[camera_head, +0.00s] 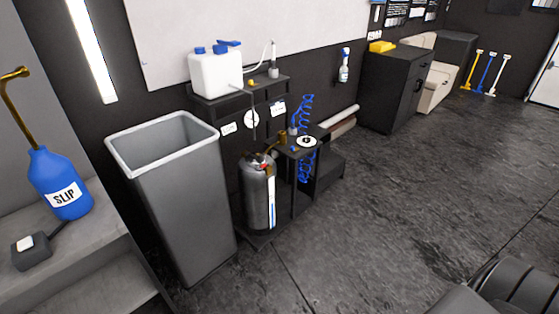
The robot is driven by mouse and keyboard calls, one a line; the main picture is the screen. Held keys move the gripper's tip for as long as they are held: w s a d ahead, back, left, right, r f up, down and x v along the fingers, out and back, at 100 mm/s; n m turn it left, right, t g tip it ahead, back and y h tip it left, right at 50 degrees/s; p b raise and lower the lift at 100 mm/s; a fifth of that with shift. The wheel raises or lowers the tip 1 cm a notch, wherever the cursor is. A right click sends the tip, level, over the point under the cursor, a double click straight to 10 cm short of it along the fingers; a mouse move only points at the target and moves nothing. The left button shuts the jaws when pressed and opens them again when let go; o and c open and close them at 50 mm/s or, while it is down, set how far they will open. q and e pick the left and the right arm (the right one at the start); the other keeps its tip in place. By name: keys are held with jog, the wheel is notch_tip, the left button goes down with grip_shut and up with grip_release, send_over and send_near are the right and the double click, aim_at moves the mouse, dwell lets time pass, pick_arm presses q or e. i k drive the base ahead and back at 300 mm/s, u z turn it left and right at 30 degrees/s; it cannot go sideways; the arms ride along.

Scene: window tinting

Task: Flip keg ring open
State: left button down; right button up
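A dark metal keg (257,200) stands upright on a low black stand, beside the grey bin. Its top has dark fittings with a small red part (263,166). The ring on the keg is too small to make out, and I cannot tell whether it is open or closed. A white and blue strip runs down the keg's right side. Neither of my grippers is in view, and nothing is seen touching the keg.
A tall grey bin (185,205) stands close left of the keg. A black shelf (215,102) with a white jug (216,73) is above it. Blue coiled hose (306,115) hangs at the right. A blue SLIP bottle (60,183) stands at far left. Open floor (400,210) lies right.

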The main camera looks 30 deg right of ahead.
aim_at(267, 164)
jog(key=z, duration=0.95)
jog(key=i, duration=0.85)
jog(key=z, duration=0.95)
